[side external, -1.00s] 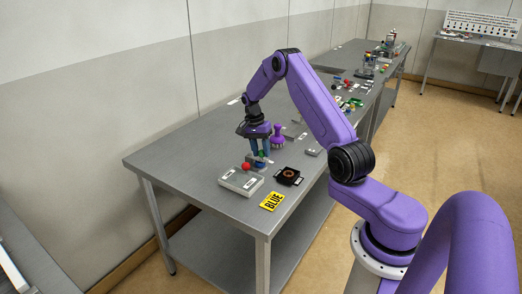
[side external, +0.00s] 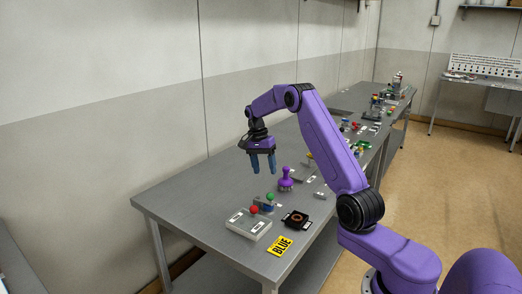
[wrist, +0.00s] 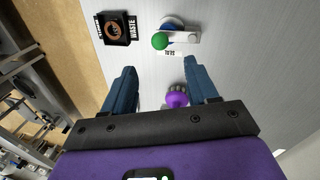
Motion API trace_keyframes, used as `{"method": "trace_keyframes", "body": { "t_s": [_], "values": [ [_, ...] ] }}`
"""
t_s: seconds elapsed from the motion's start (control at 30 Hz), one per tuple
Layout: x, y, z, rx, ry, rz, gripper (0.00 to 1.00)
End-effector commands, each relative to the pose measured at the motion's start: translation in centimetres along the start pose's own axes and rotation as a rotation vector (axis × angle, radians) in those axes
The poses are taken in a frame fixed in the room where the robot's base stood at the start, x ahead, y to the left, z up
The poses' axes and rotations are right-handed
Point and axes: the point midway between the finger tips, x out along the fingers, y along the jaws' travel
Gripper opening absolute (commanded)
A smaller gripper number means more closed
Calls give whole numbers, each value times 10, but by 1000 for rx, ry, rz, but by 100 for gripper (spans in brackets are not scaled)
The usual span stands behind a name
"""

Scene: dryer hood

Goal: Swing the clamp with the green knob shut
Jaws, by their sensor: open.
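The clamp's green knob (side external: 270,197) shows in the side view beside a grey block, with a blue part next to it. In the wrist view the green knob (wrist: 160,41) sits at the left end of a light bar, with the blue part (wrist: 171,22) just behind it. I cannot tell from these views how far the clamp is swung. My gripper (side external: 263,169) is open and empty, pointing down, raised above the table and clear of the clamp. In the wrist view my gripper (wrist: 161,66) has its fingers spread, with the knob beyond the tips.
A red knob (side external: 254,210) stands by the grey block (side external: 247,224). A purple knobbed object (side external: 286,181) stands near my gripper. The table's left part (side external: 200,200) is clear.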

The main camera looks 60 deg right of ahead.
Motion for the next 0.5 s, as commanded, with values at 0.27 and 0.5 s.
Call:
{"method": "trace_keyframes", "body": {
  "t_s": [0.27,0.5],
  "values": [
    [-51,-1,0,0,1,-4,58],
    [-67,0,0,0,0,-1,58]
  ]
}}
